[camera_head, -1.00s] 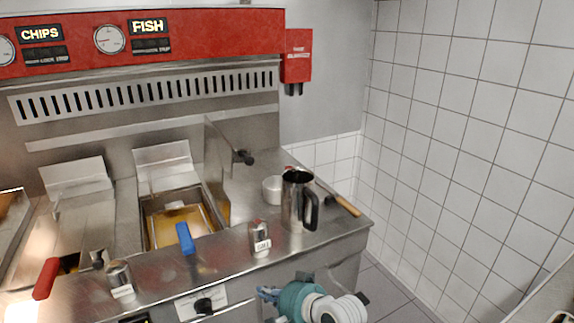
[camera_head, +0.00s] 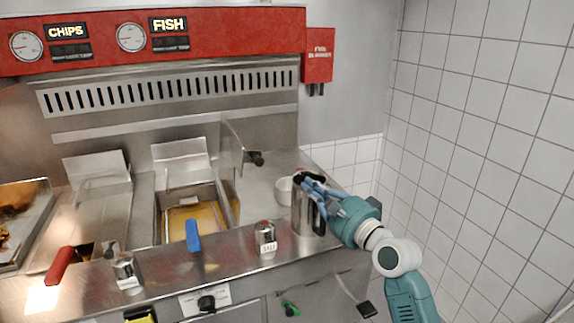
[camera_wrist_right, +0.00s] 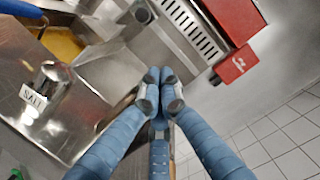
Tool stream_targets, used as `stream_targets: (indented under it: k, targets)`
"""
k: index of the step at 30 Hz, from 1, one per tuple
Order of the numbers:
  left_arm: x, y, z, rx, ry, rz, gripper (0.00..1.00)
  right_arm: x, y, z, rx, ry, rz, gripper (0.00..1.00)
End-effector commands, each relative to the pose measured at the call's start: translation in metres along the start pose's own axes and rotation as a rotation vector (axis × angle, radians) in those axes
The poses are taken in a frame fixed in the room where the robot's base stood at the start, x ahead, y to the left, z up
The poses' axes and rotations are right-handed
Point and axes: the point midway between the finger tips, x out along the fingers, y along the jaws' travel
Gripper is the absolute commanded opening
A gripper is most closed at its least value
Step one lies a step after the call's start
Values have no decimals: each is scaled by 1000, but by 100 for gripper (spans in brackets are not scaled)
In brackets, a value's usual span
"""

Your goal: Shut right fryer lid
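The right fryer lid (camera_head: 231,150) is a metal panel standing upright, open, at the right side of the right fryer (camera_head: 192,212). Its dark knob handle (camera_head: 256,158) points right; the knob also shows at the top of the wrist view (camera_wrist_right: 142,15). The fryer's golden oil and basket with blue handle (camera_head: 193,236) are exposed. My right gripper (camera_head: 304,182) is above the counter at the top of the metal jug (camera_head: 302,215), to the right of and apart from the lid. In the wrist view its blue fingertips meet, with nothing seen between them. My left gripper is out of view.
The jug stands near the counter's front right, partly hidden by my gripper. A white bowl (camera_head: 284,190) sits behind it, and a salt shaker (camera_head: 266,237) to its left. A tiled wall (camera_head: 480,130) is at the right. A red box (camera_head: 317,55) hangs behind.

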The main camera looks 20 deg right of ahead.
Motion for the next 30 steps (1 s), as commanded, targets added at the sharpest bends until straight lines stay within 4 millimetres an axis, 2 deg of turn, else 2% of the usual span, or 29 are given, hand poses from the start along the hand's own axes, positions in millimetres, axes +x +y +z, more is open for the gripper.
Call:
stream_targets:
  k: [7, 18, 21, 24, 30]
  targets:
    - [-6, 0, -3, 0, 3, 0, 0, 26, -8, 0, 24, -2, -14, 0]
    - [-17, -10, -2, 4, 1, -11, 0, 103, -8, -1, 20, 0, -13, 0]
    - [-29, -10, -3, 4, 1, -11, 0, 106, -10, 18, 22, -3, -11, 0]
    - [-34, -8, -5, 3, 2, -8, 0, 108, -9, 29, 22, -1, -11, 0]
    - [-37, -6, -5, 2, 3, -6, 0, 110, -7, 37, 20, 0, -12, 0]
